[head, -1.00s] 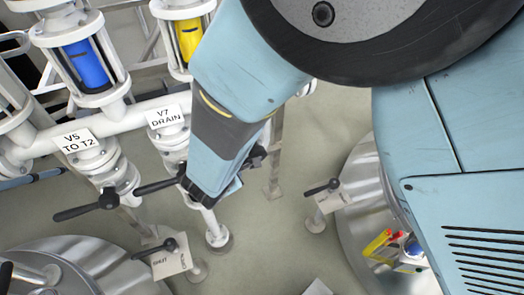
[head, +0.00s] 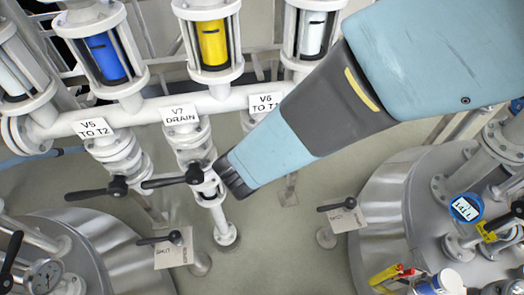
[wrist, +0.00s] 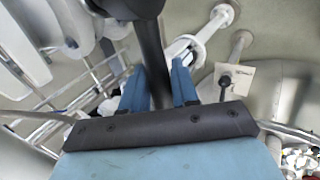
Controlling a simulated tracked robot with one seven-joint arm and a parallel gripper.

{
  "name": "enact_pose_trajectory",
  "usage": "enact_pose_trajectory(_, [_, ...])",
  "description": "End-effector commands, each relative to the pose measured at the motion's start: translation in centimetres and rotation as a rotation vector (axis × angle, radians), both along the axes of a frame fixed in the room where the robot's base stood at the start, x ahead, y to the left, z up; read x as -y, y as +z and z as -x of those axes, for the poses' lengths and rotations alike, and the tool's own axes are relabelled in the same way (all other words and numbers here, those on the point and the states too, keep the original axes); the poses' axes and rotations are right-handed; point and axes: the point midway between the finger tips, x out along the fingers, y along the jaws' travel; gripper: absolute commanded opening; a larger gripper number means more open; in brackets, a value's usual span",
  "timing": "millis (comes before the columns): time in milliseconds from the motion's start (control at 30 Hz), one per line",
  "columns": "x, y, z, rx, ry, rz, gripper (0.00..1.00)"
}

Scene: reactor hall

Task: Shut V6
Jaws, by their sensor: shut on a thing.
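The V6 label (head: 266,103) hangs on the white pipe at the right of V7, its right part covered by my arm. The V6 valve body (head: 250,122) is mostly hidden behind my arm. My gripper (head: 232,178) points down and left, just right of V7's hub. In the wrist view my gripper (wrist: 158,88) has its two blue fingers on either side of a black lever (wrist: 150,50), which runs up to a dark hub. From its place this is V6's lever; the head view hides it behind my arm.
V7's black lever (head: 165,183) points left, close beside my gripper. V5's lever (head: 95,192) also points left. Two smaller levers stand lower, one at left (head: 160,240) and one at right (head: 338,206). A metal tank (head: 385,215) fills the right.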

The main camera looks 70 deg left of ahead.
Motion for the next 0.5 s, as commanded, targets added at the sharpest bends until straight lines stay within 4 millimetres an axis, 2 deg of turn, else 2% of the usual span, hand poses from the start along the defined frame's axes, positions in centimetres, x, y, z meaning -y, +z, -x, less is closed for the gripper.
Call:
enact_pose_trajectory(33, [-0.5,0.2,-0.8,0.007,-0.015,-0.007,0.00])
enact_pose_trajectory(400, [-0.5,0.1,0.0,0.004,-0.002,-0.007,0.00])
enact_pose_trajectory(433, [-0.5,0.1,0.0,0.003,-0.002,-0.006,0.31])
enact_pose_trajectory(500, [-0.5,0.1,0.2,0.002,0.001,-0.005,0.38])
